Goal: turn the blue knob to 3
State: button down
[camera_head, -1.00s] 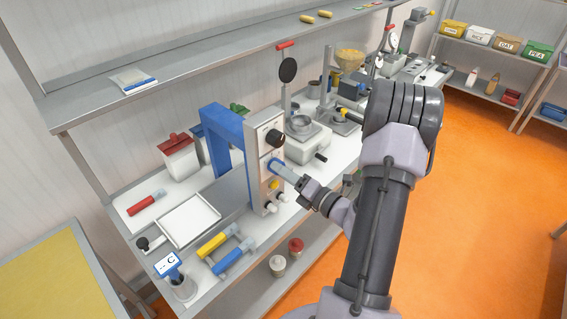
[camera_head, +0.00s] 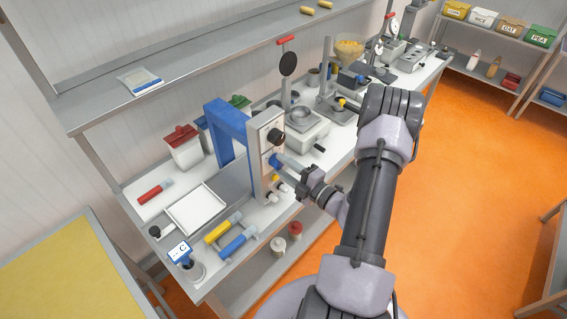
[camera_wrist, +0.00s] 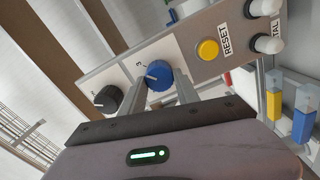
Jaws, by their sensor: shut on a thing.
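The blue knob (camera_wrist: 159,75) is on the pale front panel of the blue-framed machine (camera_head: 229,118), between a black knob (camera_wrist: 108,98) and a yellow button (camera_wrist: 207,49). A white mark on the blue knob points toward the left in the wrist view, near a small printed character that looks like a 3. My gripper (camera_wrist: 172,92) is shut on the blue knob, with its fingers at the knob's sides. In the head view, my gripper (camera_head: 281,163) reaches the panel from the right and partly covers the blue knob (camera_head: 273,160).
A balance (camera_head: 302,130) stands behind the machine. A tray (camera_head: 196,209) and yellow and blue handles (camera_head: 238,241) lie in front. The orange floor to the right is clear.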

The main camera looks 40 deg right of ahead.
jog(key=shift+m, duration=0.4)
jog(key=c, duration=0.9)
grip_release()
jog(key=s+d, duration=0.1)
jog(key=s, duration=1.6)
jog(key=shift+s+d, duration=0.15)
jog(key=shift+s, duration=0.05)
jog(key=shift+b, duration=0.3)
